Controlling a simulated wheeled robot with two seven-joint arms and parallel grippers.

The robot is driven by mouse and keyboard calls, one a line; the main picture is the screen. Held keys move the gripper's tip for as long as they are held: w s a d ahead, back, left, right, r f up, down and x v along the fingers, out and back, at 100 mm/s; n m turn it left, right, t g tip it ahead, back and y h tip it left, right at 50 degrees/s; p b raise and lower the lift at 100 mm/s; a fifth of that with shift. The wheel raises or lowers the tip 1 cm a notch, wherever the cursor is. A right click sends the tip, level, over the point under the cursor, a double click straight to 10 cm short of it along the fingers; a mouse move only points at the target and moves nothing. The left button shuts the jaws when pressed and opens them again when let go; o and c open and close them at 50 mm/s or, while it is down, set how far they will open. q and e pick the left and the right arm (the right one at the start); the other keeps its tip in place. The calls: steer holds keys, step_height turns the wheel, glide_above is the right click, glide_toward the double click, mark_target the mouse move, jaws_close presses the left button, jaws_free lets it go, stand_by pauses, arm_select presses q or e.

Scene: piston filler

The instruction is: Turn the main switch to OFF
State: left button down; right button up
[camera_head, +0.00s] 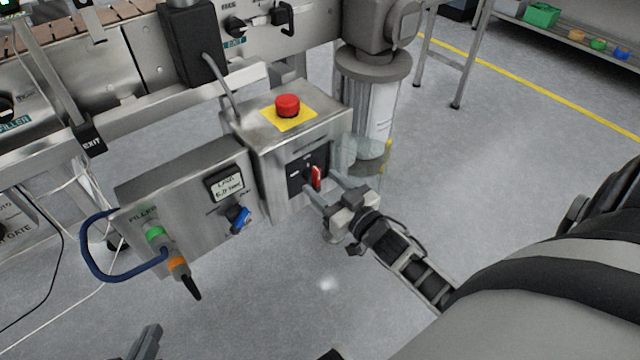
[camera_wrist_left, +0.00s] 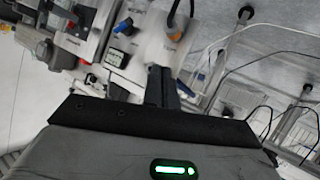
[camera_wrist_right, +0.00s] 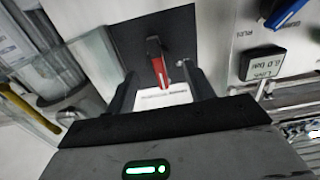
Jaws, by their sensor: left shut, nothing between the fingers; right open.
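The main switch has a red handle (camera_head: 317,177) on a black plate (camera_head: 294,180), on the front of the steel box with the red button. In the right wrist view the handle (camera_wrist_right: 158,70) points down the picture, towards a white label. My right gripper (camera_head: 321,180) is open at the switch. Its two fingers (camera_wrist_right: 157,82) stand one on each side of the handle, with gaps; I cannot tell whether either touches it. My left gripper (camera_head: 147,340) is low at the bottom left, far from the switch. Its fingers (camera_wrist_left: 161,85) are shut and empty.
A red emergency button (camera_head: 287,105) on a yellow plate tops the box. Left of it is a panel with a blue knob (camera_head: 238,217), a small display (camera_head: 226,184) and a blue hose (camera_head: 88,262).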

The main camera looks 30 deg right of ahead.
steer(key=shift+w, duration=0.9)
arm_select(q)
steer(key=shift+d+r, duration=0.1)
steer(key=shift+r, duration=0.15)
arm_select(e)
steer(key=shift+w+a, duration=0.1)
steer(key=shift+w, duration=0.05)
steer(key=c, duration=0.9)
steer(key=shift+c, duration=0.2)
